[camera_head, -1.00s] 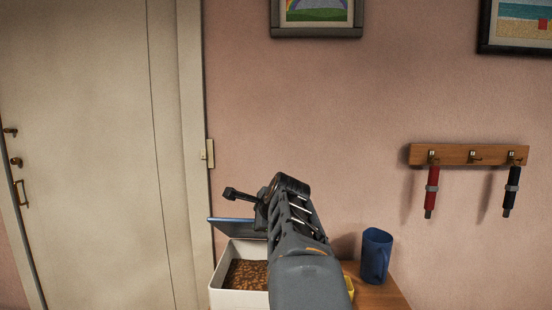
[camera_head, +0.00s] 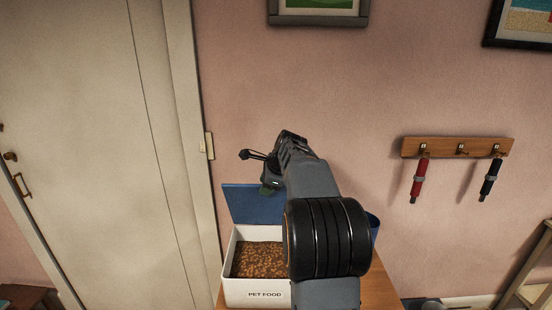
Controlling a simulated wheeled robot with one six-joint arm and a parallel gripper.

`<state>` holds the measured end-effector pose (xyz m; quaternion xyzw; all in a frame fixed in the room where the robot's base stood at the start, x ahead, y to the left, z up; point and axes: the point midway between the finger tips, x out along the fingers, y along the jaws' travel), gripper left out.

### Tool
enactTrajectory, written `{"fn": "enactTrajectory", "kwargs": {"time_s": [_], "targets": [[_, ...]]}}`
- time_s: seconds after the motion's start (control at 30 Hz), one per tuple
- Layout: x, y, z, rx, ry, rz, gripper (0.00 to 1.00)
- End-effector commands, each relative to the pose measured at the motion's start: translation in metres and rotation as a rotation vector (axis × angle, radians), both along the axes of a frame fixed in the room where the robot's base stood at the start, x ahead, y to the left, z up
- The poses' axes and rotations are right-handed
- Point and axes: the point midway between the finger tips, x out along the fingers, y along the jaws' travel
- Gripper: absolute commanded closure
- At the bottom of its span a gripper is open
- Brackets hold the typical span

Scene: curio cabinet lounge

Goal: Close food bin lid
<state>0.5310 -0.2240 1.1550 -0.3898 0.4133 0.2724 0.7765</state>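The food bin (camera_head: 257,293) is a white box marked PET FOOD, filled with brown kibble (camera_head: 258,261). It stands on a wooden table, and my arm covers its right side. Its blue lid (camera_head: 240,204) stands up open at the back of the bin. My gripper (camera_head: 245,155) is above the lid, near its top edge, with its dark fingers pointing left. I cannot tell whether the fingers are apart or touch the lid.
A blue mug (camera_head: 374,226) is mostly hidden behind my arm. The wooden table (camera_head: 378,291) has bare room at the right. A hook rack (camera_head: 458,147) with a red and a black item hangs on the pink wall. A white door (camera_head: 90,130) is at the left.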

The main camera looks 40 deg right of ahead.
Motion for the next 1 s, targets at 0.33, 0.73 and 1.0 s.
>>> {"fn": "enactTrajectory", "kwargs": {"time_s": [0.33, 0.73, 1.0], "targets": [[0.023, -0.008, 0.015, 0.076, 0.107, 0.021, 0.62], [0.030, -0.018, 0.014, 0.108, 0.150, 0.016, 0.62], [0.030, -0.019, 0.013, 0.109, 0.152, 0.016, 0.62]]}}
